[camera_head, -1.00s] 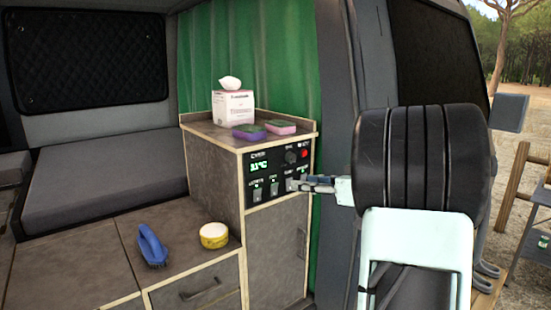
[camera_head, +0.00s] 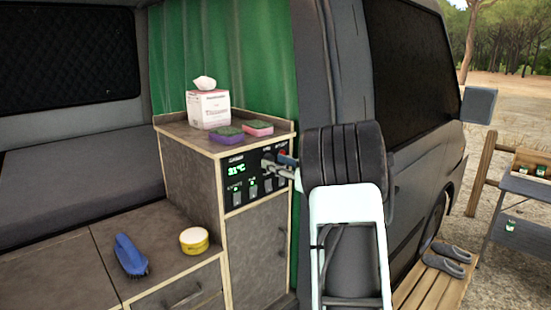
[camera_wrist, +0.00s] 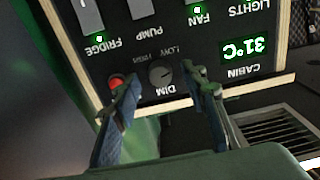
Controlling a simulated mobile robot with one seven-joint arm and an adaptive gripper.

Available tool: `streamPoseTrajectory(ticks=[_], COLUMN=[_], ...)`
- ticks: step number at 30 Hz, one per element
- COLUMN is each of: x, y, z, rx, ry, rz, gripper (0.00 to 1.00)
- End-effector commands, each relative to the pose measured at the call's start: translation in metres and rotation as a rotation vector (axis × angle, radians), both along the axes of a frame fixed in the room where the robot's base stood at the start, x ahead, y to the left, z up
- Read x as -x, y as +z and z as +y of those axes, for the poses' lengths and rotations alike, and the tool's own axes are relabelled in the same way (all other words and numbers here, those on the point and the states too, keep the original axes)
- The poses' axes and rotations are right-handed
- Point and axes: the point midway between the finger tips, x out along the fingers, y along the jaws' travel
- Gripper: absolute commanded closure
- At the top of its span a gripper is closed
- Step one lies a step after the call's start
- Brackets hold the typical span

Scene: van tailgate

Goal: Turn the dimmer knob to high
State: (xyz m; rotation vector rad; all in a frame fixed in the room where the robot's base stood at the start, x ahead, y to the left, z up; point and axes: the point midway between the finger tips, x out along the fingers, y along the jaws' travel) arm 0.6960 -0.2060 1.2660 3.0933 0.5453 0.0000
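The dimmer knob (camera_wrist: 160,75) is a small dark round dial marked DIM, with LOW and HIGH lettering, on the black control panel (camera_wrist: 190,50), which appears upside down in the wrist view. My gripper (camera_wrist: 166,88) is open, its two blue-grey fingers spread on either side of the knob in that view. I cannot tell whether either finger touches it. In the head view my gripper (camera_head: 277,166) is at the upper right of the panel (camera_head: 238,186) and hides the knob.
A red button (camera_wrist: 115,82) sits beside the knob, partly behind one finger. Switches labelled FRIDGE, PUMP and FAN line the panel, with a lit 31°C display (camera_wrist: 240,48). A tissue box (camera_head: 208,108) and two sponges (camera_head: 227,135) stand on the cabinet top.

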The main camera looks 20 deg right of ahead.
Motion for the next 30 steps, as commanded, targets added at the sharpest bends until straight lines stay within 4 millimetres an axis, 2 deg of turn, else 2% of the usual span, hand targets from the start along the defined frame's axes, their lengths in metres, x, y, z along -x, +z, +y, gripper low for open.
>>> streamPoseTrajectory(ticks=[4,11,22,30], x=[-0.0071,-0.0076,-0.0072,-0.0071], y=[0.0007,-0.0001,-0.0001,-0.0019], z=[0.0025,0.0026,0.0026,0.0026], rx=[0.000,0.000,0.000,-0.009], ry=[0.000,-0.001,0.000,-0.001], rz=[-0.001,0.000,0.000,0.002], gripper=[0.60,0.60,0.99,1.00])
